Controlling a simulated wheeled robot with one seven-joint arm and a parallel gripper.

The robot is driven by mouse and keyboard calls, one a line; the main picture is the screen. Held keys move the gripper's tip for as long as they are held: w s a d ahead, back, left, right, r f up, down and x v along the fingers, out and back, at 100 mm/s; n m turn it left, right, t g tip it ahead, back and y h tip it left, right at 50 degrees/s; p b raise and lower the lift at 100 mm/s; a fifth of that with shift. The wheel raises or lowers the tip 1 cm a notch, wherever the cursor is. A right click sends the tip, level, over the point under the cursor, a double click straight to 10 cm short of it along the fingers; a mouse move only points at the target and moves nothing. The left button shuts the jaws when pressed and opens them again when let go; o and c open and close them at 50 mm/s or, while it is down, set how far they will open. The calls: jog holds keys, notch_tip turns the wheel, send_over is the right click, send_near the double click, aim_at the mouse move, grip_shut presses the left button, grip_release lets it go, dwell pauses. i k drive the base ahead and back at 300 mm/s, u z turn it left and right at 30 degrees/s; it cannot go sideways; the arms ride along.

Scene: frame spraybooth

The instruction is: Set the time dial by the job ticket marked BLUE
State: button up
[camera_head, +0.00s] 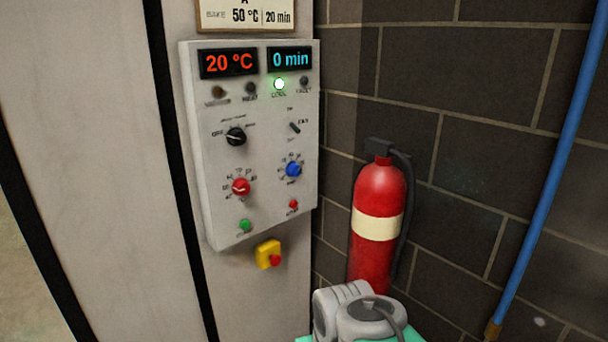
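The control panel (262,150) is a light grey box on the booth wall. Its blue knob (293,170), at the right of the lower dial row, has a scale around it and is probably the time dial; its lettering is too small to read. The time display (290,59) reads 0 min. A framed card (245,16) above the panel reads 50 °C and 20 min; its top is cut off. No ticket marked BLUE is visible. My gripper is not in view.
The panel also has a red temperature display (229,64) reading 20 °C, a black selector (236,136), a red knob (241,187) and a lit green lamp (279,84). A yellow emergency-stop box (268,254) sits below. A fire extinguisher (378,200) hangs at right.

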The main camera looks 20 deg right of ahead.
aim_at(294, 168)
jog(key=u, duration=0.05)
jog(key=i, duration=1.2)
jog(key=u, duration=0.75)
